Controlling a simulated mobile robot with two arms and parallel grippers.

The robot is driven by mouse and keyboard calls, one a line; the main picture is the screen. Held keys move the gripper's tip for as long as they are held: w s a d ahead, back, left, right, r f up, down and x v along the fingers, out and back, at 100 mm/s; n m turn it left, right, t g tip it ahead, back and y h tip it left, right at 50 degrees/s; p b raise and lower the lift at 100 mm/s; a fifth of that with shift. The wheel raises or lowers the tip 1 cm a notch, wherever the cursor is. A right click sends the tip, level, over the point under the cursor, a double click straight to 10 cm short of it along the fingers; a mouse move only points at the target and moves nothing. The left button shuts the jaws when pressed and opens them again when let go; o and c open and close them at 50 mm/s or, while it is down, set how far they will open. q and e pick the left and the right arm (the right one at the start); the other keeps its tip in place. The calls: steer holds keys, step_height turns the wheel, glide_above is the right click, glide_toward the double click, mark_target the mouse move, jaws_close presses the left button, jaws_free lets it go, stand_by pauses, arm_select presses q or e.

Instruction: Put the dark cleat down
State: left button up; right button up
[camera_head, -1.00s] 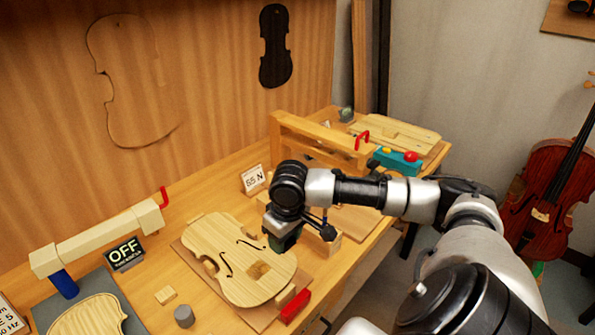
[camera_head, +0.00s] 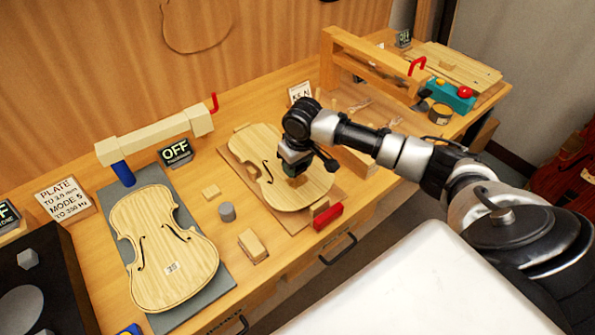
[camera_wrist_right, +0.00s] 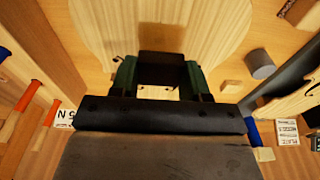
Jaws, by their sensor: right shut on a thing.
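My right gripper (camera_head: 294,172) is over the right part of a pale violin plate (camera_head: 262,143) with f-holes. In the wrist view the green fingers of my right gripper (camera_wrist_right: 160,75) are shut on the dark cleat (camera_wrist_right: 160,64), a small dark brown block. It is held over the pale plate, which also shows in the wrist view (camera_wrist_right: 215,28). A tan patch shows just beside the cleat there. I cannot tell whether the cleat touches the plate. In the head view the gripper mostly hides the cleat. My left gripper is not in view.
A second violin plate (camera_head: 150,225) lies on a grey base at the left, by a cream arm (camera_head: 155,135). Small wood blocks (camera_head: 252,244) and a grey cylinder (camera_head: 227,212) stand between. A red block (camera_head: 328,217) is at the front; a wooden frame (camera_head: 370,60) stands behind.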

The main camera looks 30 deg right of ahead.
mark_target(297, 181)
steer(key=shift+f+p, duration=0.35)
steer(key=shift+f, duration=1.55)
steer(key=o, duration=0.9)
steer(key=shift+f, duration=0.15)
steer(key=r, duration=0.4)
steer(key=s+r, duration=0.1)
steer(key=r, duration=0.3)
steer(key=r+b, duration=0.1)
steer(key=r, duration=0.3)
steer(key=shift+s+r, duration=0.15)
steer(key=shift+s, duration=0.1)
